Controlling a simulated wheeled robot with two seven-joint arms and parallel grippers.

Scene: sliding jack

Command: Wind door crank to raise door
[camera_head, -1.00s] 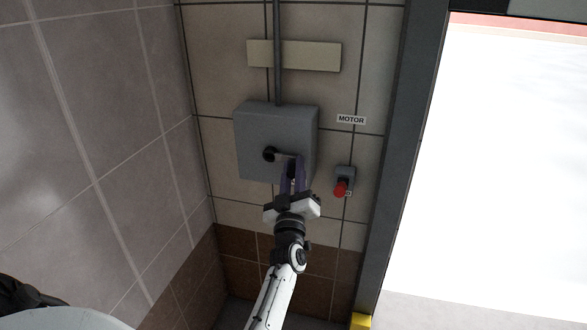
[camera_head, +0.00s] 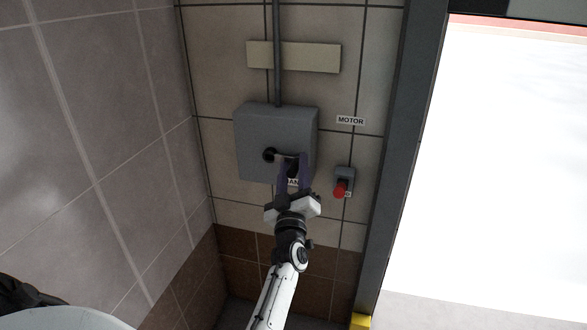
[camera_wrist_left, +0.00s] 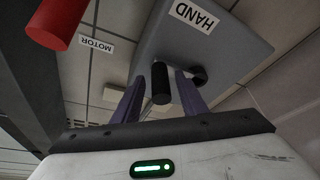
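The crank (camera_head: 269,155) sits on the front of a grey box (camera_head: 255,125) on the tiled wall. Its thin arm points right from a black hub. In the left wrist view the black crank handle (camera_wrist_left: 161,83) stands between the two purple fingers of my left gripper (camera_wrist_left: 160,90), with a gap showing on both sides. In the head view my left gripper (camera_head: 294,165) reaches up to the box from below, open around the handle. The HAND label (camera_wrist_left: 194,17) is on the box. My right gripper is not in view.
A small switch box with a red knob (camera_head: 340,188) is on the wall to the right of my gripper, under the MOTOR label (camera_head: 351,120). A dark door post (camera_head: 402,150) stands farther right, beside a bright opening. A tiled side wall (camera_head: 90,150) is on the left.

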